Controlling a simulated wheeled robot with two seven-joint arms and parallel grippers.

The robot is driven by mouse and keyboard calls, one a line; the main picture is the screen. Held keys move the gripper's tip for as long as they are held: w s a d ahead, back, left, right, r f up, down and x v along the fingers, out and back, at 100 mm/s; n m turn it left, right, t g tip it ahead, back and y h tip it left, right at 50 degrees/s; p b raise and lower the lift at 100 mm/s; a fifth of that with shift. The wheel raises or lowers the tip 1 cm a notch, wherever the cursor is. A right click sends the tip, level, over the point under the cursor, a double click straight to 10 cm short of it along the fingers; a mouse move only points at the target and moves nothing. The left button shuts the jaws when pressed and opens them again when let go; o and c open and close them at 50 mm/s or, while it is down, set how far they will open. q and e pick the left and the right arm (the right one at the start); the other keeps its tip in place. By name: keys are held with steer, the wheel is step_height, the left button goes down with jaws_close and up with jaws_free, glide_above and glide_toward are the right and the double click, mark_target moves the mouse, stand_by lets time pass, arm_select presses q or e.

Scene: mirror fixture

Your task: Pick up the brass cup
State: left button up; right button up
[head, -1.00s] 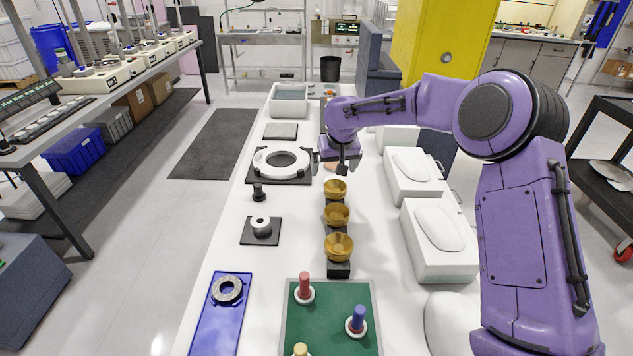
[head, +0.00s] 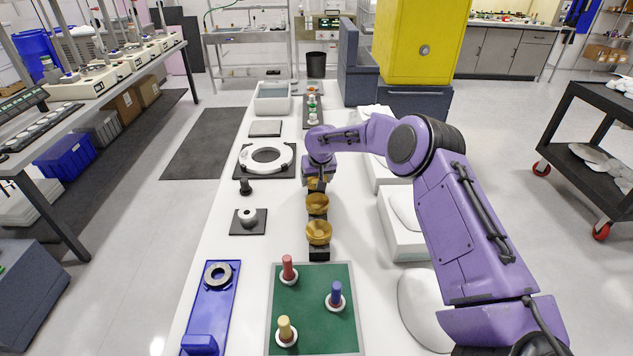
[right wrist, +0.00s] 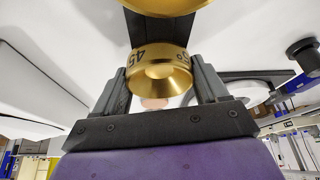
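Three brass cups stand in a row on a dark stand (head: 319,254). The near cup (head: 318,231) and middle cup (head: 317,203) are uncovered. The far cup (head: 317,185) is partly hidden under my right gripper (head: 317,182). In the right wrist view this marked cup (right wrist: 160,72) sits between the two fingers of my right gripper (right wrist: 160,80). The fingers lie against both its sides with no clear gap, and it shows no visible lift off the stand. Another brass cup (right wrist: 165,4) shows at the top edge of that view. My left gripper is not in view.
A green board (head: 313,310) with red, blue and yellow pegs lies nearest. A blue tray (head: 212,300) lies to its left. A white ring on a dark plate (head: 267,172) is left of the gripper. White molded blocks (head: 403,215) are on the right.

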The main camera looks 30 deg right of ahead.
steer(key=shift+s, duration=0.15)
steer(key=c, duration=0.4)
steer(key=shift+w+f, duration=0.15)
steer(key=shift+w, duration=0.15)
steer(key=shift+r, duration=0.45)
step_height(320, 180, up, 2)
steer(key=shift+r+b, duration=0.15)
steer(key=shift+b, duration=0.4)
steer(key=s+r+b, duration=0.1)
steer(key=s+r, duration=0.2)
steer(key=s, duration=0.1)
steer(key=s+r+b, duration=0.2)
steer(key=s+r, duration=0.1)
steer(key=s, duration=0.2)
steer(key=s+a+r+b, duration=0.1)
steer(key=s+r, duration=0.3)
steer(key=s, duration=0.1)
steer(key=shift+b, duration=0.35)
steer(key=shift+f, duration=0.1)
